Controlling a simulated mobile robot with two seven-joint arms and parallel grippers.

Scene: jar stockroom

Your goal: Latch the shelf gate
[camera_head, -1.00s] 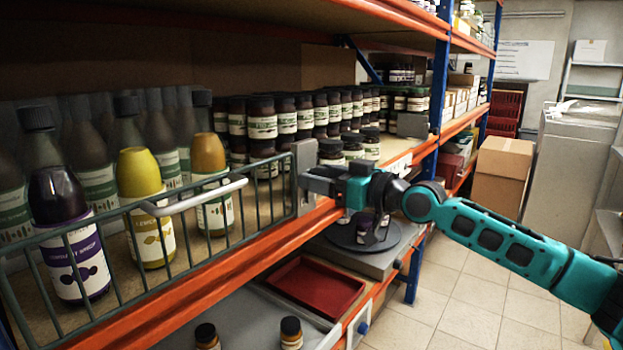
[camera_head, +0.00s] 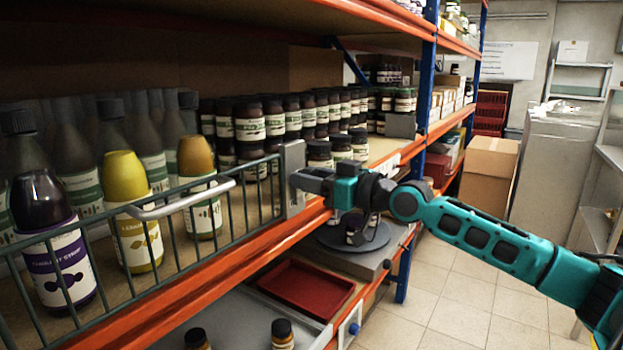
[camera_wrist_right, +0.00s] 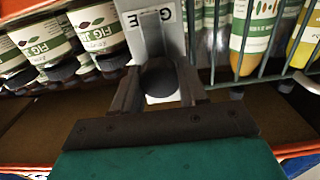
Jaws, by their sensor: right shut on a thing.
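The shelf gate (camera_head: 256,164) is a dark green wire frame with a pale handle (camera_head: 185,202). It runs along the shelf's front edge, across the large bottles. A grey latch plate (camera_head: 292,158) stands upright at its right end; it also shows in the right wrist view (camera_wrist_right: 150,20), with a letter on it. My right gripper (camera_head: 298,181) is at this plate. In the right wrist view its fingers (camera_wrist_right: 158,86) are shut on a dark round latch knob (camera_wrist_right: 158,78). The fingers hide part of the knob, and I cannot tell how the latch sits inside. My left gripper is out of view.
Large bottles (camera_head: 133,231) stand behind the gate and rows of small jars (camera_head: 250,124) to its right. Below are a red tray (camera_head: 305,287) and a round turntable (camera_head: 352,238). An orange shelf beam (camera_head: 210,275) runs under the gate. The aisle floor (camera_head: 440,292) is clear.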

